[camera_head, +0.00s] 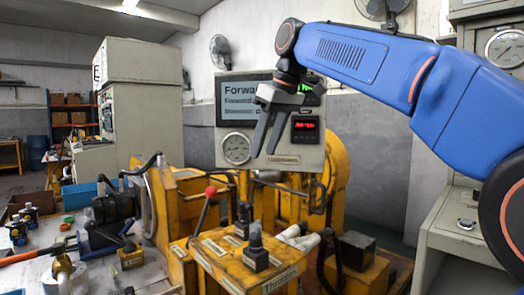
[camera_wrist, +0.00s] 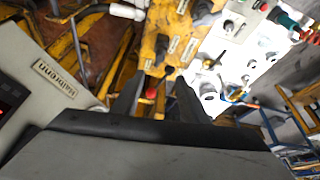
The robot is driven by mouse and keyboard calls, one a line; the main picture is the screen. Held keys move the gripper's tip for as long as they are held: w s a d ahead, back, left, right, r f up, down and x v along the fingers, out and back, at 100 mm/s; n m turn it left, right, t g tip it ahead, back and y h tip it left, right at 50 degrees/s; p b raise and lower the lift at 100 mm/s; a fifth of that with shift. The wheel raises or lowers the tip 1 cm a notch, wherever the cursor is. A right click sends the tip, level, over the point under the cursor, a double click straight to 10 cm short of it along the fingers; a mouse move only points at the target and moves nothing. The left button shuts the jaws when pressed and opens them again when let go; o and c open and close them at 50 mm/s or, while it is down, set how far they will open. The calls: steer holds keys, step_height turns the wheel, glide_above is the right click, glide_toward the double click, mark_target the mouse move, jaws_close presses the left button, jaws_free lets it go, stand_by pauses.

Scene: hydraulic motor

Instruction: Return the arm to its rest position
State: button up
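My gripper (camera_head: 263,154) hangs from my blue arm (camera_head: 350,58) in the head view, fingers pointing down in front of the grey display panel (camera_head: 228,150). Its two dark fingers are apart with nothing between them. In the wrist view the gripper (camera_wrist: 158,82) also shows a clear gap between its fingers. The red-knobbed lever (camera_head: 210,192) on the yellow machine is below and left of the gripper in the head view. In the wrist view the red knob (camera_wrist: 151,93) appears in the gap, beyond the fingers, and looks untouched.
The yellow machine (camera_head: 230,265) with black knobs fills the space below. A workbench (camera_head: 150,275) with fittings and tools is at the left. A grey cabinet (camera_head: 140,120) stands behind it. Another grey cabinet with a gauge (camera_head: 505,48) is at the right, close to my arm.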

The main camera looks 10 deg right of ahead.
steer(key=s+d+f+m+h, duration=0.1)
steer(key=s+d+f+m, duration=0.1)
steer(key=s+d+f, duration=0.4)
steer(key=s+d+f+m+t+h, duration=0.1)
steer(key=s+d+f+m, duration=0.2)
steer(key=s+f, duration=0.9)
steer(key=s+d+f+m+h, duration=0.1)
steer(key=s+d+f+m, duration=0.2)
steer(key=s+d+f, duration=0.6)
step_height(320, 180, down, 14)
steer(key=shift+s+d+f+t, duration=0.25)
steer(key=shift+s+d+t, duration=0.05)
steer(key=shift+s+d, duration=0.1)
